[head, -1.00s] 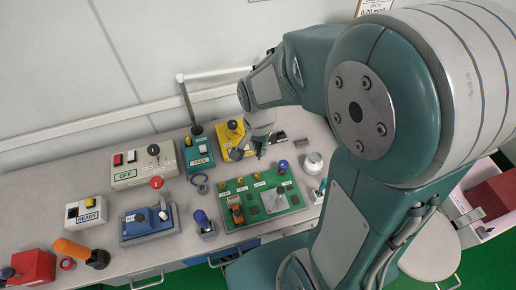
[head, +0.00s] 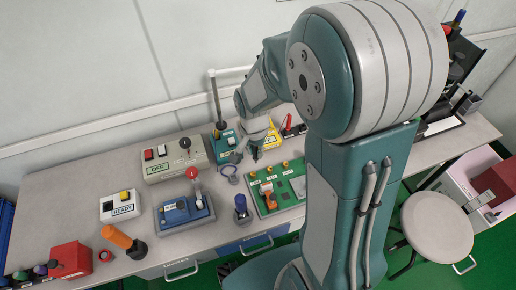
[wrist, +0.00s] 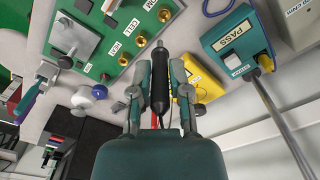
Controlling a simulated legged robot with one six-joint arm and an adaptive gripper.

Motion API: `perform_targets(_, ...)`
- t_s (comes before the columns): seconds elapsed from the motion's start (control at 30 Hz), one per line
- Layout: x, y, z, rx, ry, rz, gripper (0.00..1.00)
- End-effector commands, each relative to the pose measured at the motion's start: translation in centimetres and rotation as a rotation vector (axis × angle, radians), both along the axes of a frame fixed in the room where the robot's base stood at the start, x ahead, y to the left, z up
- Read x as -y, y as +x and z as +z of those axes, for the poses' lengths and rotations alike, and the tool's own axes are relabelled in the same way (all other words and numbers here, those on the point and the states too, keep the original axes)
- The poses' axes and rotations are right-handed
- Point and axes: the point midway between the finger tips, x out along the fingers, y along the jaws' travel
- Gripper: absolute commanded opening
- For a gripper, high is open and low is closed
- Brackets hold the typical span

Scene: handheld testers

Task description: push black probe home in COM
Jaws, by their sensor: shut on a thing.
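My gripper (wrist: 160,88) is shut on the black probe (wrist: 160,85) in the wrist view, with the probe's dark body between both fingers. The yellow tester (wrist: 207,82) lies behind and to the right of the fingers, partly covered by the right finger. In the head view my gripper (head: 254,152) is over the bench beside the yellow tester (head: 273,138), which my arm largely hides. A red probe (head: 289,123) stands at the tester's right.
A green board (head: 268,204) with brass posts lies in front of the tester. The teal PASS box (head: 222,147) with a tall rod stands to its left. The OFF box (head: 174,158), blue fixture (head: 186,211) and READY box (head: 120,206) are further left.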

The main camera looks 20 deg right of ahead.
Motion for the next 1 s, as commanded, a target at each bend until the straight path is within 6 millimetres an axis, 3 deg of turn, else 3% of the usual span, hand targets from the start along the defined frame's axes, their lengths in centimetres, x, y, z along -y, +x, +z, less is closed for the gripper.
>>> perform_targets(0.53, 0.4, -0.1, -4.0, -0.001, 0.006, 0.001, 0.0)
perform_targets(1.0, 0.1, 0.0, -4.5, 0.0, 0.003, 0.001, 0.0)
